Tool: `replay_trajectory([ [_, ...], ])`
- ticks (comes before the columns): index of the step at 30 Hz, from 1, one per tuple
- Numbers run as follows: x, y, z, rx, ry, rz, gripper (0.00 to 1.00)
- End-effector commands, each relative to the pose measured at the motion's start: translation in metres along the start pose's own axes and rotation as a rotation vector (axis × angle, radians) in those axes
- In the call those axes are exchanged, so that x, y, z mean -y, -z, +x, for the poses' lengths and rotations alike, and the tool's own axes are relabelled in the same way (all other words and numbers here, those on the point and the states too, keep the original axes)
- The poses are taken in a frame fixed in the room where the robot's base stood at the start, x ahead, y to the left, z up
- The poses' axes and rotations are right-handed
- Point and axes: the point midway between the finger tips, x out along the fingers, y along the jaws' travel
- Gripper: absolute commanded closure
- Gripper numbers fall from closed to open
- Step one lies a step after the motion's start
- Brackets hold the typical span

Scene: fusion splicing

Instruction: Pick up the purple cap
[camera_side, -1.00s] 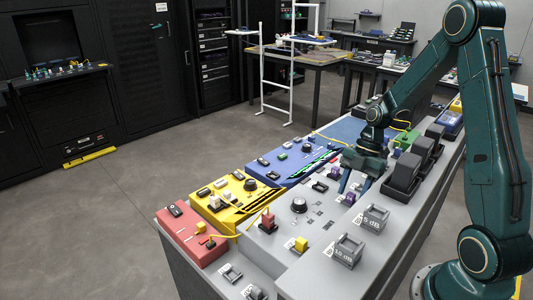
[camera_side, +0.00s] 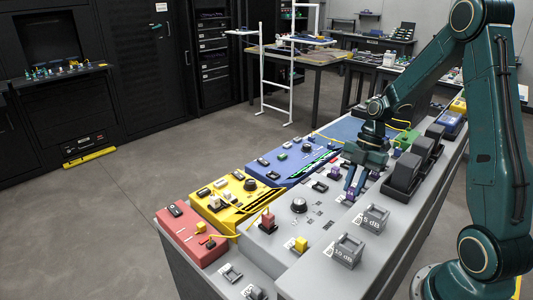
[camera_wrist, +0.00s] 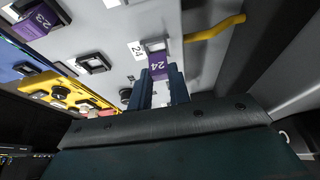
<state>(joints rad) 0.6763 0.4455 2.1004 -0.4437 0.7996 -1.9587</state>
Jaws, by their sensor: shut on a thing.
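A purple cap marked 24 (camera_wrist: 158,66) sits at a grey square fitting beside a white 24 label in the wrist view. My gripper (camera_wrist: 163,75) is shut on this cap, with one finger on each side of it. In the side view my gripper (camera_side: 352,192) points down at the grey panel with the purple cap (camera_side: 349,197) at its fingertips. I cannot tell whether the cap is clear of its fitting. A second purple cap, marked 23 (camera_wrist: 38,20), stands apart at the upper left of the wrist view and also shows in the side view (camera_side: 335,173).
Grey boxes marked in dB (camera_side: 348,251) stand on the near right of the grey console. Dark blocks (camera_side: 402,172) stand to the right of my gripper. A black knob (camera_side: 299,205) and a red part (camera_side: 267,218) lie to the left. Yellow (camera_side: 235,222) and blue panels (camera_side: 275,178) adjoin.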

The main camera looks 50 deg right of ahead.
Motion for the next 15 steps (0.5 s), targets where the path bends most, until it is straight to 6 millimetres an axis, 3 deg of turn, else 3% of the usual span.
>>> replay_trajectory([
  [8,-0.001,0.017,-0.044,0.005,-0.006,-0.001,1.00],
  [15,0.000,0.039,-0.097,0.006,-0.006,-0.002,1.00],
])
